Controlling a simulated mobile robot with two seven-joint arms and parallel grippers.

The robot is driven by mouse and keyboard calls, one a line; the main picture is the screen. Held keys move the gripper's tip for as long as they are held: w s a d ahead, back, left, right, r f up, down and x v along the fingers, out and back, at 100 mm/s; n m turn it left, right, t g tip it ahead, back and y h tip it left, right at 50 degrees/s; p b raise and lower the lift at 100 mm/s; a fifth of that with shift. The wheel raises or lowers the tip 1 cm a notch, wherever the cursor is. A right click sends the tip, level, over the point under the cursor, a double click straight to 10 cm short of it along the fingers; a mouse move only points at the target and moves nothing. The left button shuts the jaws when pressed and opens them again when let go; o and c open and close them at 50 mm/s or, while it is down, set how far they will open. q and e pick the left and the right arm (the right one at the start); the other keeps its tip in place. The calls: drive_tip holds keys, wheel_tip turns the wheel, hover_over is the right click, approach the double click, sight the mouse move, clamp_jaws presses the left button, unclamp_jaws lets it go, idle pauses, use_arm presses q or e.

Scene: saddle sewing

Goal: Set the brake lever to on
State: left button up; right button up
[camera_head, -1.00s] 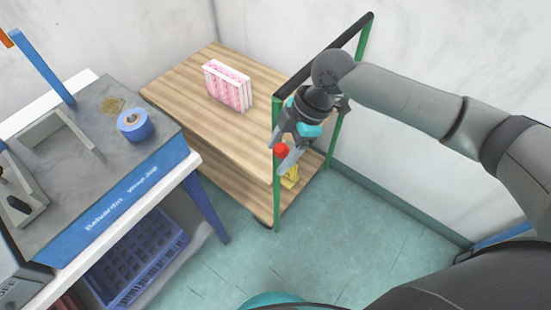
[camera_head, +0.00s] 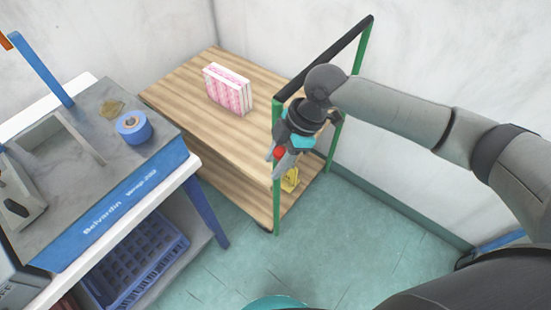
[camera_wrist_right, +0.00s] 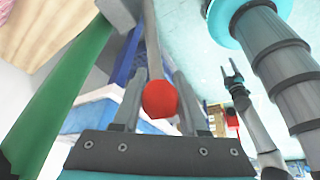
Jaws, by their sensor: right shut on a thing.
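The brake lever shows in the right wrist view as a grey rod with a red ball knob (camera_wrist_right: 160,98). The same red knob (camera_head: 279,153) shows in the head view, by the near green post of the cart (camera_head: 277,200). My right gripper (camera_head: 283,163) is shut on the lever, with its fingers on either side of the knob; in the right wrist view the fingers (camera_wrist_right: 160,105) flank it closely. My left gripper is outside the head view. A two-pronged grey end, apparently my left gripper (camera_wrist_right: 232,76), shows empty in the right wrist view, prongs apart.
A pink-and-white block (camera_head: 228,90) stands on the cart's wooden top. A yellow sign (camera_head: 290,180) sits low on the cart beside my gripper. A workbench (camera_head: 120,205) with a blue roll (camera_head: 133,127) stands at the left. Floor (camera_head: 330,235) in front is clear.

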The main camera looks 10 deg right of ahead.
clamp_jaws()
idle(0.8)
